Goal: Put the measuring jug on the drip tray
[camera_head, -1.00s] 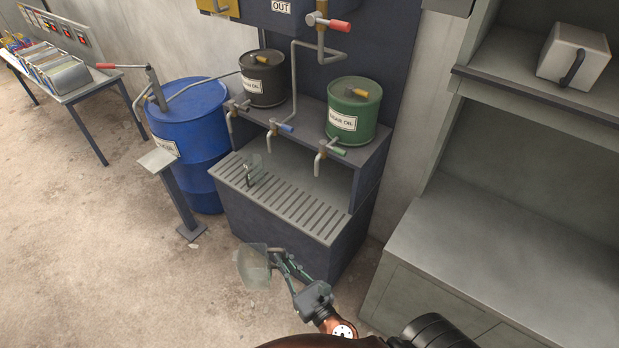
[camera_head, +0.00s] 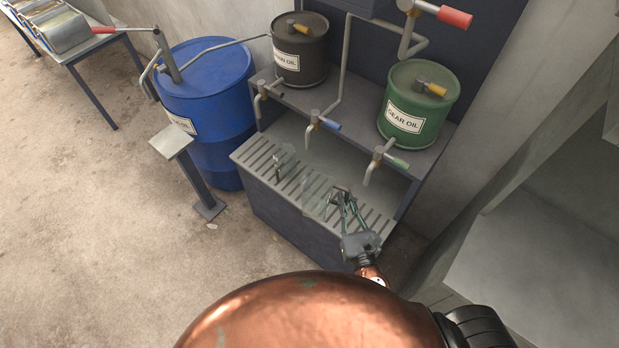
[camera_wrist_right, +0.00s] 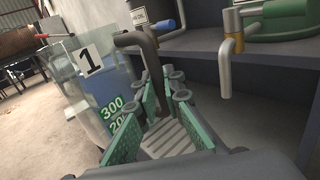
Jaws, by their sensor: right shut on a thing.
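The clear measuring jug (camera_head: 317,197) is over the slatted drip tray (camera_head: 246,155) in the head view. My right gripper (camera_head: 343,194) is shut on its handle, to the right of the jug body. In the right wrist view the jug (camera_wrist_right: 88,82) shows a "1" label and green 300 and 200 marks. Its brown handle (camera_wrist_right: 152,62) runs between my right gripper's fingers (camera_wrist_right: 160,105). The jug looks roughly upright; I cannot tell whether its base touches the slats. A second clear vessel with a dark handle (camera_head: 285,160) stands on the tray farther left. My left gripper is not in view.
Taps hang over the tray's back: a blue-handled one (camera_head: 318,123) and a green-handled one (camera_head: 381,158). A green gear oil drum (camera_head: 417,95) and a dark drum (camera_head: 300,42) stand on the shelf above. A blue barrel (camera_head: 215,100) and a small stand (camera_head: 173,143) are left.

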